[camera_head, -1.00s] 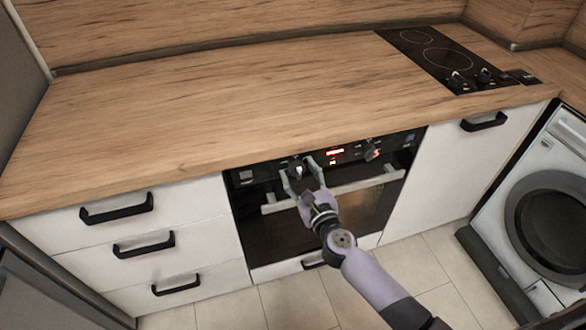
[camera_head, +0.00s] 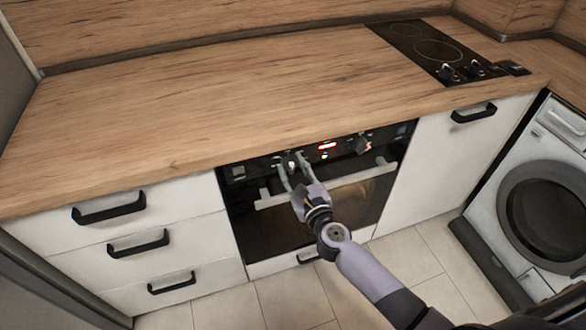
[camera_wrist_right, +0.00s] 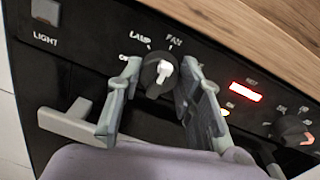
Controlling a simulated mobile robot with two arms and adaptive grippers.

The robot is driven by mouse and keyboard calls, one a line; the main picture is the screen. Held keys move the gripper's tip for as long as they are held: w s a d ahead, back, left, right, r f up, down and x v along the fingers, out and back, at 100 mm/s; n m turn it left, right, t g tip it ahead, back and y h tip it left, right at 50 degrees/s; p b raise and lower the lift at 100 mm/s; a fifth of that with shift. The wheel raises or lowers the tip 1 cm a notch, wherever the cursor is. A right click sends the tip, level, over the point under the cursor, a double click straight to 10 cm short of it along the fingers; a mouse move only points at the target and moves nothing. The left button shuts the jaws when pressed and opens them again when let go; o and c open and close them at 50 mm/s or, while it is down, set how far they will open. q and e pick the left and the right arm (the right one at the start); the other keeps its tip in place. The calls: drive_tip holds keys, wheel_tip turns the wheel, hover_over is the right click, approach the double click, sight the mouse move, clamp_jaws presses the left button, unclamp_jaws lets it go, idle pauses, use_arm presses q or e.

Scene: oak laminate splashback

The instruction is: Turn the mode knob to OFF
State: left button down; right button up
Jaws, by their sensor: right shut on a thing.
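The mode knob (camera_wrist_right: 153,77) is a dark round knob with a pale pointer on the black oven panel, marked LAMP and FAN, with a label starting with O at its left, partly hidden by a finger. The pointer is turned up, roughly toward FAN. My right gripper (camera_wrist_right: 160,68) has one finger on each side of the knob and is shut on it. In the head view the right gripper (camera_head: 291,165) reaches the knob (camera_head: 289,161) on the oven front. My left gripper is not in view.
A red display (camera_wrist_right: 245,91) and another knob (camera_wrist_right: 290,128) are to the right on the panel. A LIGHT button (camera_wrist_right: 46,11) is at the left. The oven handle (camera_head: 340,184) runs just below the panel. The wooden worktop (camera_head: 220,105) overhangs above.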

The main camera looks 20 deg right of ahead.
drive_tip(key=shift+r+n+p, duration=0.15)
drive_tip(key=shift+n+p, duration=0.85)
drive_tip(key=shift+n, duration=0.1)
drive_tip(key=shift+n+p, duration=0.95)
drive_tip(key=shift+n, duration=0.25)
drive_tip(key=n+p, duration=0.2)
drive_tip(key=n, duration=0.1)
drive_tip(key=shift+a+n, duration=0.1)
drive_tip(key=shift+n, duration=0.2)
drive_tip(key=n+p, duration=0.2)
drive_tip(key=n, duration=0.2)
drive_tip(key=shift+g+h, duration=0.3)
drive_tip(key=n+p, duration=0.2)
drive_tip(key=n, duration=0.1)
drive_tip(key=shift+n, duration=0.4)
drive_tip(key=shift+f+n+h+p, duration=0.15)
drive_tip(key=shift+n+p, duration=0.1)
drive_tip(key=shift+n, duration=0.55)
drive_tip(key=shift+f+n+h+p, duration=0.15)
drive_tip(key=shift+n+p, duration=0.1)
drive_tip(key=shift+n, duration=0.55)
drive_tip(key=o, duration=1.2)
